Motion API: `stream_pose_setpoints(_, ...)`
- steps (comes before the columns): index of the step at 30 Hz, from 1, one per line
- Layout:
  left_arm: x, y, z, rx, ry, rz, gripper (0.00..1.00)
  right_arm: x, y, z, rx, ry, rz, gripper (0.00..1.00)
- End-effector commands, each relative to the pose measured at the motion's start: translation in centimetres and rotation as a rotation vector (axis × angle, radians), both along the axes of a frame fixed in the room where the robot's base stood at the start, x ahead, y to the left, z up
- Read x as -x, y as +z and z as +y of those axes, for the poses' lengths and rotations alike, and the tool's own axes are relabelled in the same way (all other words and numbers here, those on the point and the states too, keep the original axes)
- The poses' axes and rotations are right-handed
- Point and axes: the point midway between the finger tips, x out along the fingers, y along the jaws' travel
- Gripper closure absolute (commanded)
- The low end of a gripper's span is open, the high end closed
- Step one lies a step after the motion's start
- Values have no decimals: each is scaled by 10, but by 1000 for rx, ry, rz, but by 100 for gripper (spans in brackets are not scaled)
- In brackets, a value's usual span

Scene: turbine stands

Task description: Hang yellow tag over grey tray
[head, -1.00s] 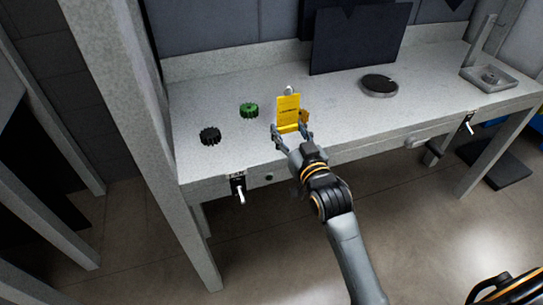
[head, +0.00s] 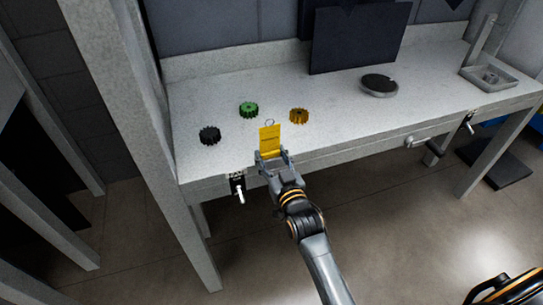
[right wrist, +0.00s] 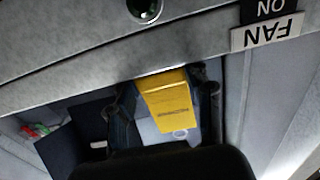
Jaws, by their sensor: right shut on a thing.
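The yellow tag (head: 270,138) stands upright with a small ring at its top. My right gripper (head: 272,157) is shut on its lower part and holds it at the front edge of the grey bench. In the right wrist view the tag (right wrist: 170,104) sits between the fingers, with dark lettering on its face and the ring towards the lower side. The grey tray (head: 507,84) is at the bench's far right, well away from the tag. A post rises at its back and a small round part is inside. My left gripper is not in view.
Black (head: 210,135), green (head: 249,110) and orange (head: 299,116) gears lie on the bench (head: 340,120). A dark disc (head: 379,84) lies between them and the tray. A lever switch (head: 239,188) is on the front edge. A FAN label (right wrist: 268,31) shows in the right wrist view.

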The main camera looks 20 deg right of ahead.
Motion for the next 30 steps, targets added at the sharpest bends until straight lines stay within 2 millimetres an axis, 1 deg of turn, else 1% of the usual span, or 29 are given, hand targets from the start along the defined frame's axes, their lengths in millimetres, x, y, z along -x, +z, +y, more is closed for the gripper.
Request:
stream_pose_setpoints(2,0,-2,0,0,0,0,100,0,-3,0,0,0,1,100)
stream_pose_setpoints(3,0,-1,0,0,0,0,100,0,-3,0,0,0,1,43)
stream_pose_setpoints(5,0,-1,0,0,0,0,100,0,-3,0,0,0,1,31)
stream_pose_setpoints(6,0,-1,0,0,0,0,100,0,-3,0,0,0,1,26)
stream_pose_setpoints(14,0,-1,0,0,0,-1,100,0,-2,0,0,0,1,26)
stream_pose_setpoints(17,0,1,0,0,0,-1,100,0,2,0,0,0,0,26)
stream_pose_setpoints(19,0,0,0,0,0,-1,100,6,-1,-1,0,0,2,26)
stream_pose_setpoints(23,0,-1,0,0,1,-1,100,27,-1,-1,1,0,3,26)
stream_pose_setpoints(30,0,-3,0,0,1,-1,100,78,-2,-3,1,0,4,26)
